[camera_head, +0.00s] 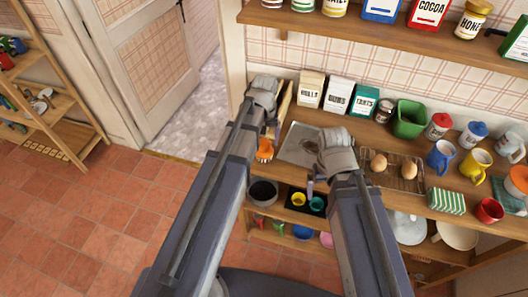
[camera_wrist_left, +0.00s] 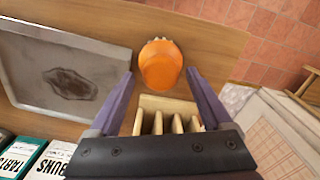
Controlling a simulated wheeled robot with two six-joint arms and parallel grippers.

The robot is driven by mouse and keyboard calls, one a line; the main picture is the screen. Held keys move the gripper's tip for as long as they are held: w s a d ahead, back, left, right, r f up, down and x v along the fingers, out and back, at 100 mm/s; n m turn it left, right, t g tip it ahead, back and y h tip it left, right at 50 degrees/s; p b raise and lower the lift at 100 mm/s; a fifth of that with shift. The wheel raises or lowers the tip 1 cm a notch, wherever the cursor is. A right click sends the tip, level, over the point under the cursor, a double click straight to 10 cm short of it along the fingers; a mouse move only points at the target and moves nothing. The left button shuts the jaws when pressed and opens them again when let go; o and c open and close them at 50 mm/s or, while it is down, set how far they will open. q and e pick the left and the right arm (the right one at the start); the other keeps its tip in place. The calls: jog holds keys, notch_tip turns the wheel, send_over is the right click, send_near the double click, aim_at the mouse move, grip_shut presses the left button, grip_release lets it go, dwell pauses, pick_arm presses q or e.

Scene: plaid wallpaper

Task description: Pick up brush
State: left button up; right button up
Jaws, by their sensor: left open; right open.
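The brush (camera_head: 265,150), with a rounded orange top, is at the left end of the wooden counter. In the left wrist view the brush (camera_wrist_left: 162,66) shows pale bristle tips at its far edge. My left gripper (camera_wrist_left: 159,73) is open, with its two purple fingers apart on either side of the orange top in that view; contact cannot be told. In the head view the fingers of my left gripper are mostly hidden behind its wrist. My right gripper (camera_head: 312,184) is open and empty, near the counter's front edge, and partly hidden by its arm.
A stained grey tray (camera_wrist_left: 62,75) lies beside the brush. A slotted wooden rack (camera_wrist_left: 170,116) is close to my left gripper. Boxes (camera_head: 338,95), a green bin (camera_head: 409,119), mugs (camera_head: 440,156) and eggs on a wire rack (camera_head: 400,172) crowd the counter. A shelf (camera_head: 400,45) hangs above.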

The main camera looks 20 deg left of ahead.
aim_at(264, 149)
pick_arm(q)
jog(key=shift+f+b, duration=2.55)
jog(key=shift+f, duration=0.05)
jog(key=shift+r, duration=0.1)
jog(key=c, duration=1)
jog(key=shift+r, duration=0.1)
jog(key=shift+c, duration=0.2)
notch_tip(264, 149, up, 10)
jog(key=p, duration=1)
